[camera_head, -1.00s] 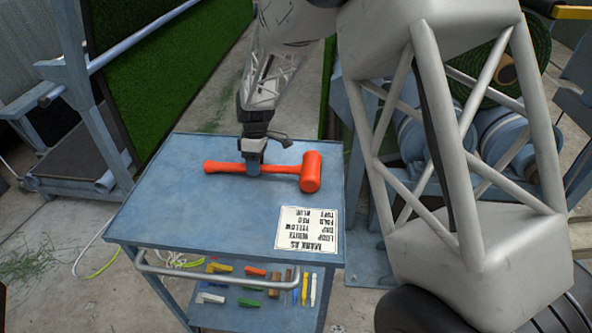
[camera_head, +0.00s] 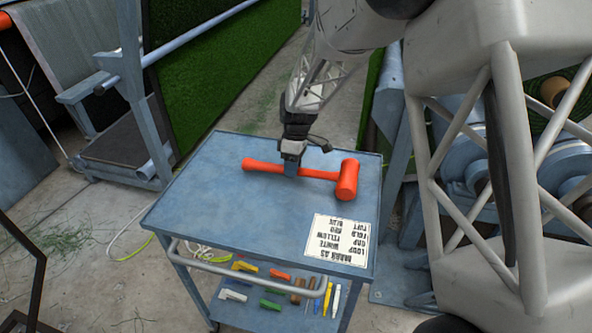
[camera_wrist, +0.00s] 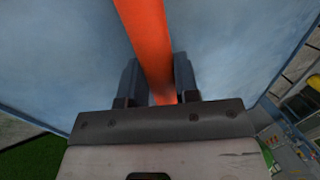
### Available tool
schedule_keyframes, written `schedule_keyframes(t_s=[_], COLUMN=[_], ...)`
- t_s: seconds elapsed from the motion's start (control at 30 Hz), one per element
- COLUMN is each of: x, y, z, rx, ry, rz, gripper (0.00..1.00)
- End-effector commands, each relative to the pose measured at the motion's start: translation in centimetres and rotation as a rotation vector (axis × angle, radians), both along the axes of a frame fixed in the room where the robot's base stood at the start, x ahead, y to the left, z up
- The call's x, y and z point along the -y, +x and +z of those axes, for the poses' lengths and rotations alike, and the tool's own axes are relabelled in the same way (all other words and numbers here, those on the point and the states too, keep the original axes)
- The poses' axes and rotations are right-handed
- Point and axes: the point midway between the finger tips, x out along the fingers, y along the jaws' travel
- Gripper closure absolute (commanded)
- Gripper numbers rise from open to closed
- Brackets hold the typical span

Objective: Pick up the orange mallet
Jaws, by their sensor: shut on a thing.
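The orange mallet (camera_head: 347,180) lies across the blue top of the cart, its head at the right and its handle reaching left. My gripper (camera_head: 291,167) comes down from above and is shut on the mallet's handle, between the head and the grip end. In the wrist view the orange handle (camera_wrist: 146,45) runs between the two dark fingers of my gripper (camera_wrist: 159,82). The mallet is at or very near the cart top; I cannot tell whether there is a gap under it.
The blue cart (camera_head: 215,195) carries a white printed sheet (camera_head: 341,240) near its front right corner. A push bar (camera_head: 245,280) runs along the front. Green turf (camera_head: 225,75) hangs behind. The cart top's left side is clear.

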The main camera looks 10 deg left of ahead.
Motion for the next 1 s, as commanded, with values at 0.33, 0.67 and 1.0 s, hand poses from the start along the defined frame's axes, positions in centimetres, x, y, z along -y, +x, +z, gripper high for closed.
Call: schedule_keyframes(t_s=[0.33,0.67,1.0], x=[0.6,2.9,5.4], y=[-1.1,-5.0,-9.3], z=[2.7,3.1,3.6], rx=[0.001,0.002,0.001], ry=[0.000,0.001,0.000], rz=[0.000,0.000,0.000], gripper=[1.00,1.00,1.00])
